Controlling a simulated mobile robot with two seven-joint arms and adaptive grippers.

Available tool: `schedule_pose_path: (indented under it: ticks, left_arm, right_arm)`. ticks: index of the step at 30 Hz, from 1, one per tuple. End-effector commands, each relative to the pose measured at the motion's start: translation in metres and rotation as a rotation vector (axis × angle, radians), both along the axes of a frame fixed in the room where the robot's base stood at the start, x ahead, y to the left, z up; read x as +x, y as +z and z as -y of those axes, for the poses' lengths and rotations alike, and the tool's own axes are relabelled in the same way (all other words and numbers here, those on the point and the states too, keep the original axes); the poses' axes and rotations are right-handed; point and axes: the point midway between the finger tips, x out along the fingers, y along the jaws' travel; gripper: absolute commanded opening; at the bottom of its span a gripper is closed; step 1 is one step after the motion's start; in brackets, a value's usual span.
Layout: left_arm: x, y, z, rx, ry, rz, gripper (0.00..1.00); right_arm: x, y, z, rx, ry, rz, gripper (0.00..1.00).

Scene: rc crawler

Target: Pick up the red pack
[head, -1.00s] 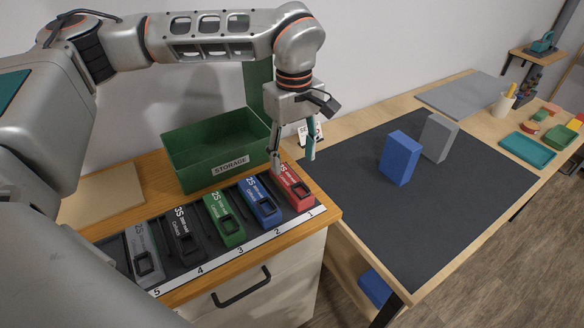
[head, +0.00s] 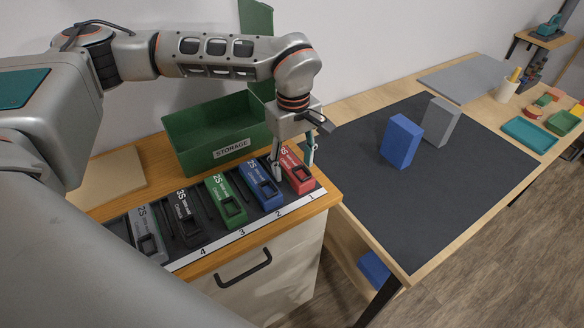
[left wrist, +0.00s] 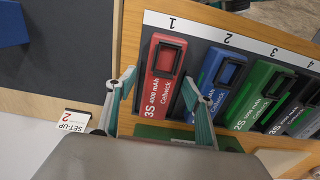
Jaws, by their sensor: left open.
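The red pack (head: 299,172) lies in slot 1 at the right end of a dark rack on the wooden cabinet. In the left wrist view the red pack (left wrist: 162,82) shows its "3S" label and a raised black frame at its far end. My left gripper (head: 294,166) is open over the near-label end of the red pack. In the left wrist view its fingertips (left wrist: 158,86) stand on either side of the pack, apart from each other. Whether they touch it I cannot tell. The right gripper is not in view.
Blue (head: 261,186), green (head: 226,201), black (head: 187,217) and grey (head: 148,235) packs fill the other slots. A green storage box (head: 215,140) stands behind the rack. A workbench with a dark mat (head: 410,200) and blue (head: 401,141) and grey (head: 440,121) blocks is at right.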

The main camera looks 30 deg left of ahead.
Motion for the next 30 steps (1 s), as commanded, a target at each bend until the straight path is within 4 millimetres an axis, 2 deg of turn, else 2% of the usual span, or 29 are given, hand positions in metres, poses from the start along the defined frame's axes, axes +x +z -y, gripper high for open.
schedule_pose_path:
  ticks: [1,6,7,20,26,30]
  left_arm:
    - [0.0,0.0,0.0,0.0,0.0,0.0,0.52]
    - [0.0,0.0,0.0,0.0,0.0,0.0,0.08]
    - [0.0,0.0,0.0,0.001,0.0,-0.001,0.02]
    - [0.0,0.007,0.0,-0.001,0.0,0.001,0.02]
    - [0.001,0.032,0.0,0.0,0.001,0.004,0.02]
    - [0.001,0.065,0.0,0.0,0.001,0.007,0.02]
  right_arm:
    - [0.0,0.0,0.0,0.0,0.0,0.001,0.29]
    - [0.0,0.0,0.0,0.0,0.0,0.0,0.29]
    - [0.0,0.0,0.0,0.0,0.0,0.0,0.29]
    - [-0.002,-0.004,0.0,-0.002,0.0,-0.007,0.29]
    - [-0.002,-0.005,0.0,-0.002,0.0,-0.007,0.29]
    - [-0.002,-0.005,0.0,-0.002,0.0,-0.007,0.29]
